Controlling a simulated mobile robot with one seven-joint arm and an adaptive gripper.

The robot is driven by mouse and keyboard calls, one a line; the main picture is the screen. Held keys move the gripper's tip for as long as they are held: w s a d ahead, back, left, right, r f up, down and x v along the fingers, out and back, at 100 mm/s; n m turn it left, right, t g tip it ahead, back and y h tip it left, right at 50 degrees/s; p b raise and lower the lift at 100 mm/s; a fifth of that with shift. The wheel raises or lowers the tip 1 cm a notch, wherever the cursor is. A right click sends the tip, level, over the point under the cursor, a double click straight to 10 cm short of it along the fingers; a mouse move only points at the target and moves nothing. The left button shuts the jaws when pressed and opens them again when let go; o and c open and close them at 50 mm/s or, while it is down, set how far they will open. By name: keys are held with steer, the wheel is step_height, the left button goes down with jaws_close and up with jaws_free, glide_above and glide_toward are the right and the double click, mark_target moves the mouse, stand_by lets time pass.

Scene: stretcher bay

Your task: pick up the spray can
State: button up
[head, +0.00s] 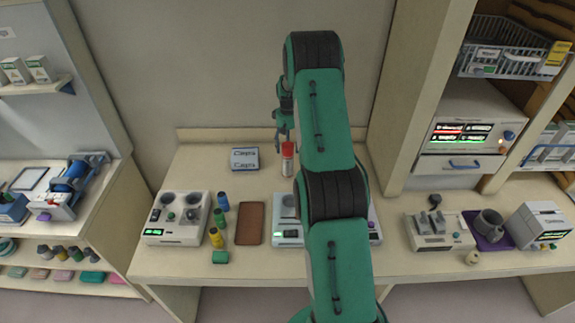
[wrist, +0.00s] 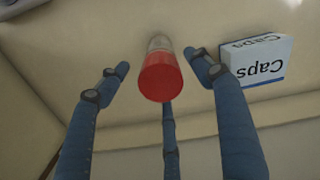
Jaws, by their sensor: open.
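The spray can (head: 287,160) has a red top and a pale lower body, and stands upright near the back of the table (head: 195,165). My gripper (head: 282,137) is at the can's top in the head view, partly hidden by my arm. In the wrist view, the can's red top (wrist: 162,78) lies between the spread blue fingers of my open gripper (wrist: 157,64). The fingers look apart from the can; I cannot tell how far down they reach beside it.
A white Caps box (head: 245,159) is left of the can; it shows close to the right finger in the wrist view (wrist: 258,60). A brown pad (head: 251,223), coloured cylinders (head: 216,237) and a white device (head: 176,218) are nearer the front. The wall is behind.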

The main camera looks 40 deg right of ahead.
mark_target(287, 153)
steer(key=shift+f+p, duration=0.55)
steer(key=shift+f, duration=2.05)
steer(key=shift+c, duration=0.2)
jaws_close()
